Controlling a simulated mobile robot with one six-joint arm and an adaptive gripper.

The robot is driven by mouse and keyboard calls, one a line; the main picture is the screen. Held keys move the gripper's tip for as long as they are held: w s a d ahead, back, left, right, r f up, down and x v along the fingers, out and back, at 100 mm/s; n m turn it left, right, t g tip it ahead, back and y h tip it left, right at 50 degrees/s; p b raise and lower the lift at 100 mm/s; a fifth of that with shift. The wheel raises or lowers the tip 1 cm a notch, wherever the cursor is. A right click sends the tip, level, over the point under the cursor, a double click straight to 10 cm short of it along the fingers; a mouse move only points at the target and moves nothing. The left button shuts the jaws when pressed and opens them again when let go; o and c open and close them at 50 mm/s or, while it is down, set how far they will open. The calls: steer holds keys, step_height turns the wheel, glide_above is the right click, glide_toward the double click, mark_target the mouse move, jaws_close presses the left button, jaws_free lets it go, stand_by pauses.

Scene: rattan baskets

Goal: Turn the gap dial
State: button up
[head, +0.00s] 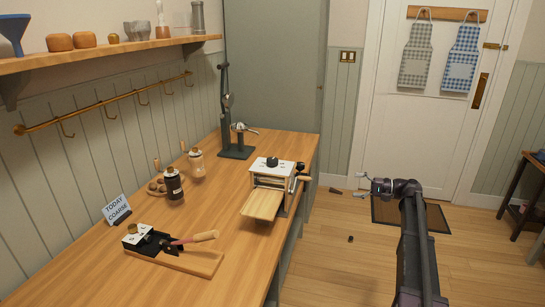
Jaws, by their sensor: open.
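A white, box-like roller mill (271,180) stands near the right edge of the wooden counter, with a wooden tray (263,204) in front. A round black dial (272,161) sits on its top plate, which has small dark marks too fine to read. A crank with a wooden handle (304,178) is on its right side. A card (117,210) on the counter reads "TODAY COARSE". My gripper (365,184) is open, small in view, over the floor to the right of the mill and apart from it. I see nothing held in it.
A hand tool on a wooden board (200,262), two small grinders (174,186) (196,164) and a dark lever stand (236,152) are on the counter. A shelf (100,56) and hook rail hang on the left wall. Floor right of the counter is mostly clear.

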steer(key=w+a+r+m+g+h+p, duration=0.1)
steer(key=a+r+g+h+p, duration=0.1)
steer(key=a+p, duration=0.4)
steer(key=w+a+r+g+h+p, duration=0.1)
steer(key=w+a+r+h+p, duration=0.15)
steer(key=a+p, duration=0.3)
steer(key=m+g+h+p, duration=0.1)
steer(key=g+h+p, duration=0.4)
steer(key=p, duration=1.3)
glide_toward(272, 159)
steer(key=s+f+t+h, duration=0.2)
steer(key=s, duration=0.1)
steer(key=shift+d, duration=0.15)
steer(key=a+r+t+h+p, duration=0.1)
steer(key=a+r+h+p, duration=0.4)
steer(key=r+p, duration=0.3)
steer(key=shift+w+a+r+m+p, duration=0.3)
steer(key=shift+a+p, duration=0.2)
steer(key=shift+p, duration=0.75)
steer(key=shift+f, duration=0.2)
step_height(272, 159, down, 14)
steer(key=b, duration=1.4)
steer(key=shift+r, duration=0.25)
steer(key=shift+c, duration=0.2)
